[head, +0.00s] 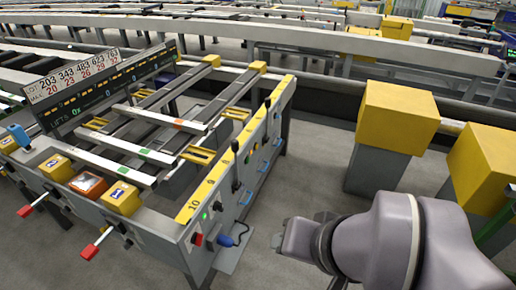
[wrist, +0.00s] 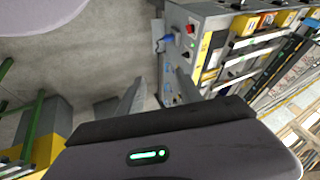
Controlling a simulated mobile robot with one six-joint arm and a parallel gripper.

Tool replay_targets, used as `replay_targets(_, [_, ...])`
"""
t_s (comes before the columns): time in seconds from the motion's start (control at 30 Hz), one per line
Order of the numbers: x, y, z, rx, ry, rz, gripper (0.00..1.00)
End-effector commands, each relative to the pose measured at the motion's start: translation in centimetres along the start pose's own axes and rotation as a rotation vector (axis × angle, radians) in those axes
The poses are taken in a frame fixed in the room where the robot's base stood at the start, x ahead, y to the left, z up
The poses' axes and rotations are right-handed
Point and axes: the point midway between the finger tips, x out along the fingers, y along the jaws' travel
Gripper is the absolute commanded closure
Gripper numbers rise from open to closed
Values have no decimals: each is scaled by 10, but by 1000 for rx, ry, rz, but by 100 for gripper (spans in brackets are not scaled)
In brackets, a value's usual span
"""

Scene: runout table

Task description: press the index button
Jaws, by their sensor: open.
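The runout table (head: 160,222) stands at the left in the head view, with a grey end panel facing the aisle. No label marks the index button legibly. In the wrist view, the red button (wrist: 190,28) and blue part (wrist: 168,39) show at the upper middle. My gripper (wrist: 158,98) is open and empty, its two fingers apart and clear of the table. In the head view, my arm is at the lower right, across a floor gap from the panel.
Yellow-topped boxes (head: 123,197) and an orange box (head: 88,184) sit along the table's left end, with red-tipped levers (head: 90,251) below. A lot display (head: 80,80) stands behind. Yellow-topped grey posts (head: 395,118) stand at the right. Bare floor (head: 300,190) lies between.

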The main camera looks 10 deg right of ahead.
Motion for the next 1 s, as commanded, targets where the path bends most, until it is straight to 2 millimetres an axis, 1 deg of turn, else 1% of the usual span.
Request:
replay_targets(0.03, [0, 0, 0, 0, 0, 0, 69])
replay_targets(0.1, [0, 0, 0, 0, 0, 0, 83])
replay_targets(0.2, [0, 0, 0, 0, 0, 0, 100])
replay_targets(1.0, [0, 0, 0, 0, 0, 0, 100])
